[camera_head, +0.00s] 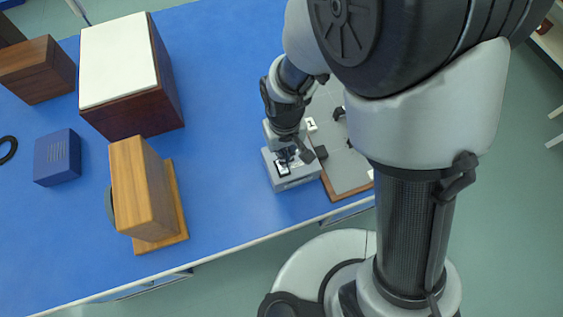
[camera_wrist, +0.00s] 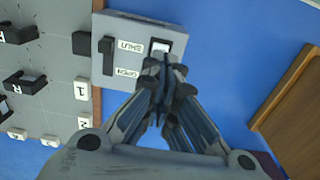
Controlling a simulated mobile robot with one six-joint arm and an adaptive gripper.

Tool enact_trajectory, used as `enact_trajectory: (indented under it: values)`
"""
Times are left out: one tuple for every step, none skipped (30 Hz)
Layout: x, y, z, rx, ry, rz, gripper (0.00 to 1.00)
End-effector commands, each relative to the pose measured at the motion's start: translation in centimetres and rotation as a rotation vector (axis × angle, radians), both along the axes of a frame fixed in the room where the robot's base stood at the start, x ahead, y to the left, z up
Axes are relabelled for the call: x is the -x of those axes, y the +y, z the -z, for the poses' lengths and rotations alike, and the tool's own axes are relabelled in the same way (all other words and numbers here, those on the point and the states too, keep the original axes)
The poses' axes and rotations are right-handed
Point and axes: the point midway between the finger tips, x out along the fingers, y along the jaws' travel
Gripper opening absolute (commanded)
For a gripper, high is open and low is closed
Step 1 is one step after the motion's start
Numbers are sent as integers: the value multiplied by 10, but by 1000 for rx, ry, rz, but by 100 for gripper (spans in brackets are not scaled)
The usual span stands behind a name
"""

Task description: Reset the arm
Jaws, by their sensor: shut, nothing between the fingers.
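My gripper (camera_head: 291,156) is low over a small grey box (camera_head: 298,184) near the front edge of the blue bench. In the wrist view its fingers (camera_wrist: 163,68) are shut together and empty. The fingertips are at or just over the front of the grey box (camera_wrist: 137,30), close to a white square in a dark frame (camera_wrist: 159,47). I cannot tell whether they touch it. The box also carries a black lever (camera_wrist: 107,55) and labels reading SHUT and OPEN. My arm reaches down from the upper right and hides part of the bench in the head view.
A grey board (camera_head: 345,160) with wooden edging and black fittings lies right beside the box. To the left stand a wooden block on a base (camera_head: 148,193), a white-topped dark box (camera_head: 125,65), a blue box (camera_head: 58,158) and a brown box (camera_head: 37,70). Blue bench between is clear.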

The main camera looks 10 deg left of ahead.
Motion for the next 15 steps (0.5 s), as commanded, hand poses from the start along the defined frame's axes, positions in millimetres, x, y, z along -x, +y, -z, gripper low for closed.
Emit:
enact_trajectory:
  values:
    - [0,0,1,0,0,0,0]
    - [0,0,1,0,0,0,0]
    - [0,0,1,0,0,0,0]
    - [0,0,1,0,0,0,0]
    - [0,0,1,0,0,0,0]
    - [0,0,1,0,0,0,0]
    - [0,0,1,0,0,0,0]
    - [0,0,0,0,0,0,0]
    - [0,0,0,0,0,0,0]
    - [0,0,0,0,0,0,0]
    - [0,0,0,-1,-1,1,0]
    - [-1,-2,-3,-2,-3,5,0]
    - [-2,-3,-7,-5,-8,10,0]
    - [-4,-5,-12,-8,-13,17,0]
    - [-6,-10,-21,-14,-22,31,0]
